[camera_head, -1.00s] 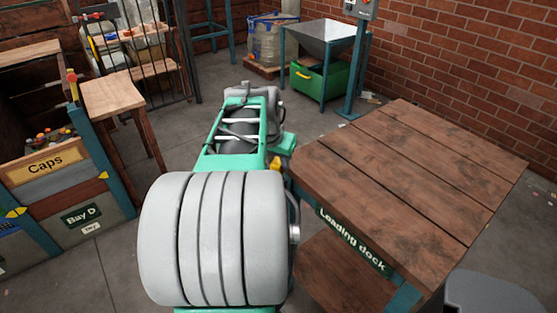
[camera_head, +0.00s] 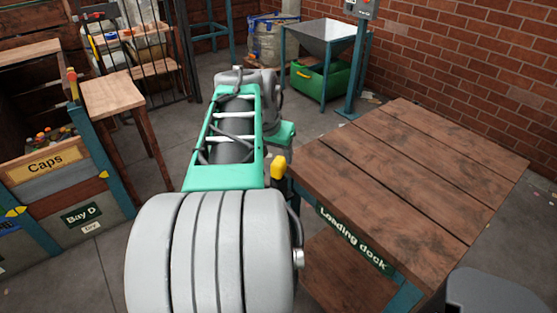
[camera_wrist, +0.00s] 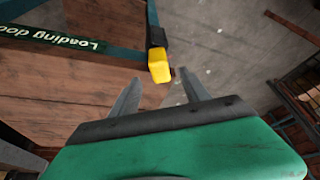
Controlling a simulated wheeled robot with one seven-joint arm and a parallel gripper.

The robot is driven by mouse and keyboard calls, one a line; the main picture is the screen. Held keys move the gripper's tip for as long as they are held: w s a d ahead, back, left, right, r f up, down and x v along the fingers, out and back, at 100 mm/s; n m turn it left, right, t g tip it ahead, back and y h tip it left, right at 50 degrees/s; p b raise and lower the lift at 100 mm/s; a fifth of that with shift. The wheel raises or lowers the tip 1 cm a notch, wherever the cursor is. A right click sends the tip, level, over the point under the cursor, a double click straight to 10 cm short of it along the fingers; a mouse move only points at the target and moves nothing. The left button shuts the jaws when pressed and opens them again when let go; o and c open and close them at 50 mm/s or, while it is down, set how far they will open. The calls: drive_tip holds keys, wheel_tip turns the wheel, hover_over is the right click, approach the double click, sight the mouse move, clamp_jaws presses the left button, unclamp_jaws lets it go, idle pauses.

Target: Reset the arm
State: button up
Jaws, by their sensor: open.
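My gripper (camera_wrist: 160,92) shows in the wrist view with its two grey fingers apart and nothing between them. Just beyond the fingertips is the yellow corner cap (camera_wrist: 159,66) of the loading dock table, with grey floor to its right. In the head view my green and grey arm reaches away from me along the left side of the loading dock table (camera_head: 410,170). The fingers are hidden behind the arm there.
The table top is bare. At left stand the Caps bin (camera_head: 45,163) and a small wooden table (camera_head: 112,95). A metal hopper (camera_head: 325,35) over a green crate (camera_head: 320,78) stands at the back, before a brick wall (camera_head: 460,60). Floor between is open.

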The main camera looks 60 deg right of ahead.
drive_tip(key=shift+v, duration=1.6)
